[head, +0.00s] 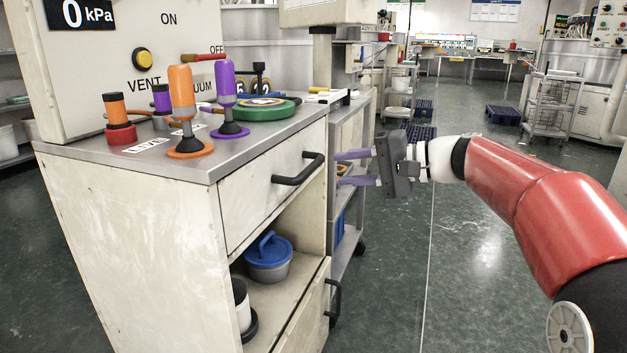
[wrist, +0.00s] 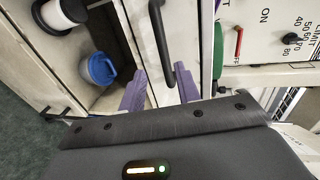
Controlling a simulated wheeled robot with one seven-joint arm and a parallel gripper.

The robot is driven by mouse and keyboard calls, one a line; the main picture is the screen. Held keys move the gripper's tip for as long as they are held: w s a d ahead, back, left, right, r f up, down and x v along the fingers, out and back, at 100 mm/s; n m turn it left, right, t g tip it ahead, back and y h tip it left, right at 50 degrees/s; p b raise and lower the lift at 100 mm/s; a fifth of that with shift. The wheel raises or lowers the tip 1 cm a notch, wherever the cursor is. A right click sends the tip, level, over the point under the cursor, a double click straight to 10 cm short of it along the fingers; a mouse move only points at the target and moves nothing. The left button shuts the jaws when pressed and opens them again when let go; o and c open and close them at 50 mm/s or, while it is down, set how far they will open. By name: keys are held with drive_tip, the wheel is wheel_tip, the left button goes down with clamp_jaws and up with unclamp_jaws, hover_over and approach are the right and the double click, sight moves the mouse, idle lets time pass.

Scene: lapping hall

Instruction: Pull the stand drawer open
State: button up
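The stand drawer (head: 262,195) is the cream upper front of the stand, under its steel top, and looks shut. Its black bar handle (head: 300,171) sits near the right end of the front. My gripper (head: 342,169) is to the right of the handle in the head view, with its two purple fingers spread apart and pointing left at the stand. In the wrist view the handle (wrist: 160,45) runs down between my open gripper's fingers (wrist: 160,88), its lower end close to their tips. I cannot tell whether any finger touches it.
Below the drawer an open shelf holds a blue-lidded pot (head: 268,262). A lower front with a black handle (head: 333,302) is beneath. Orange and purple levers (head: 183,108) stand on top.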

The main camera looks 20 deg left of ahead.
sight(315, 167)
drive_tip(key=x, duration=0.8)
drive_tip(key=shift+w+a+r, duration=0.1)
drive_tip(key=shift+w+r, duration=0.15)
clamp_jaws()
